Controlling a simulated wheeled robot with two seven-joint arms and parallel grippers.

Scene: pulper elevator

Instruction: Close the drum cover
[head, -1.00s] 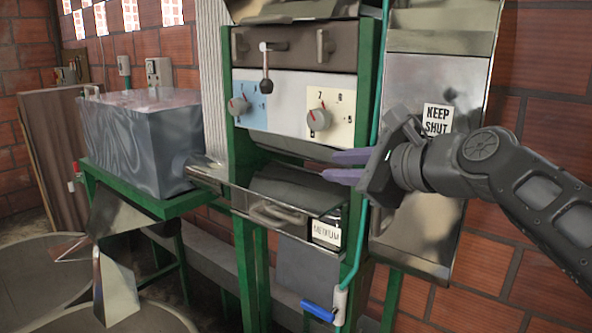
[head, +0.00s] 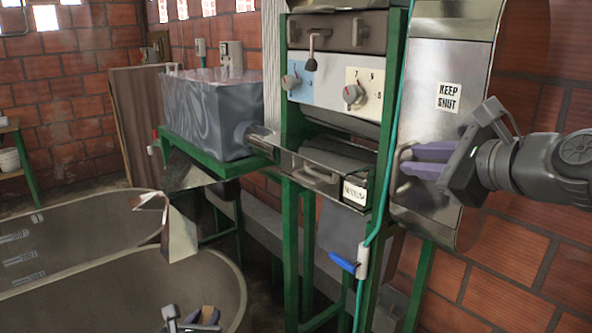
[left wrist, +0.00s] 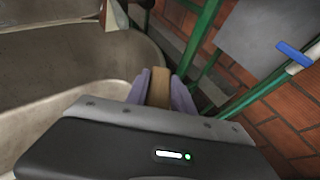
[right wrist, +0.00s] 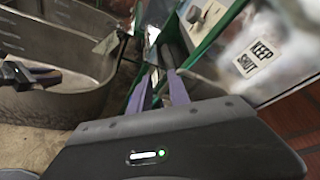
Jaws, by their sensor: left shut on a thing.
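The drum cover (head: 436,72) is a curved shiny steel panel with a KEEP SHUT label (head: 450,98). It stands open to the right of the green-framed machine and also shows in the right wrist view (right wrist: 288,78). My right gripper (head: 403,161) is open, its purple fingers apart, in front of the cover's lower part; I cannot tell whether they touch it. The drum opening (head: 342,122) shows dark below the dial panel. My left gripper (head: 192,322) is low at the bottom edge, shut on a tan block (left wrist: 159,88).
A grey metal box (head: 212,112) stands on a green table left of the machine. Large round tanks (head: 120,285) fill the lower left. A green hose (head: 391,140) and a blue-handled valve (head: 343,263) hang at the machine's right front. A brick wall (head: 512,250) is behind the cover.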

